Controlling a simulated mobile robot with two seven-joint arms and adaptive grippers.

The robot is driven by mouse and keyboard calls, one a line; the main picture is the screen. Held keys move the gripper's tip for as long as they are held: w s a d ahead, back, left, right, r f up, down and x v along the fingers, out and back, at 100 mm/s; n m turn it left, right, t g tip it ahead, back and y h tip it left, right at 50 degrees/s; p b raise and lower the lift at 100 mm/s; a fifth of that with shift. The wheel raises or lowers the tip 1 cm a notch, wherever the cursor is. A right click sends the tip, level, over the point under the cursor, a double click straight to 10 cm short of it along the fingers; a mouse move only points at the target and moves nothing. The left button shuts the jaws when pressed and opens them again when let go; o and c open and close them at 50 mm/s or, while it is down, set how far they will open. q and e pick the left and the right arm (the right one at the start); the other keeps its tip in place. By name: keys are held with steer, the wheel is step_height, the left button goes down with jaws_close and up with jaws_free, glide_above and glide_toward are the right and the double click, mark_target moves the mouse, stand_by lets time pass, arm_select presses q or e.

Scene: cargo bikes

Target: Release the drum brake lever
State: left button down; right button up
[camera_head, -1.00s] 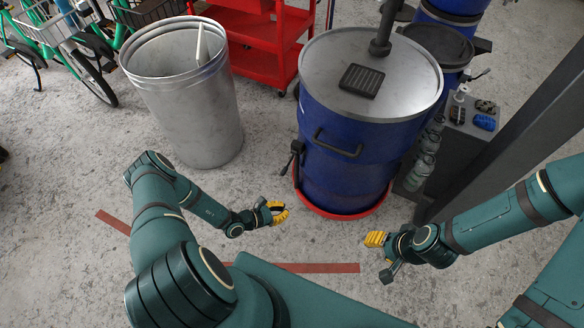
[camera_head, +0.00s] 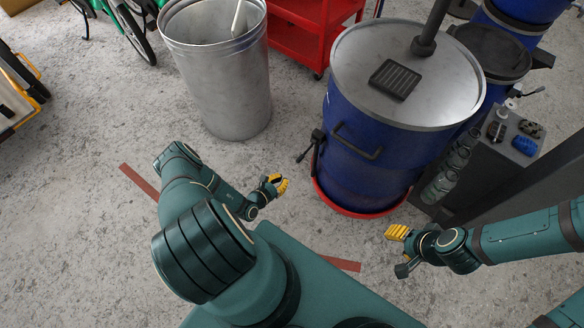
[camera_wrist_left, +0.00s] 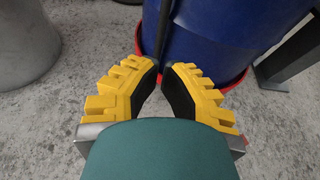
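The blue drum (camera_head: 358,150) has a grey metal lid and a red ring base (camera_head: 360,207). A black lever (camera_head: 308,148), which looks like the brake lever, sticks out at the drum's lower left side. My left gripper (camera_head: 280,184) is below and left of this lever, apart from it, with nothing in it. In the left wrist view its yellow fingertips (camera_wrist_left: 161,68) nearly meet, and a dark upright bar (camera_wrist_left: 157,25) shows beyond them in front of the drum. My right gripper (camera_head: 392,232) is below the drum's right side; its finger gap is not clear.
A large metal bin (camera_head: 222,80) stands left of the drum, with a red cart (camera_head: 305,35) behind. A grey stand (camera_head: 490,165) with bottles is at the drum's right.

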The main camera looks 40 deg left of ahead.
arm_select(q)
steer(key=a+b+x, duration=0.1)
steer(key=b+x, duration=0.2)
steer(key=x, duration=0.7)
steer(key=shift+s+d+r, duration=0.1)
steer(key=shift+d+r, duration=0.2)
steer(key=shift+r, duration=0.75)
steer(key=shift+d+r, duration=0.25)
steer(key=shift+r, duration=0.75)
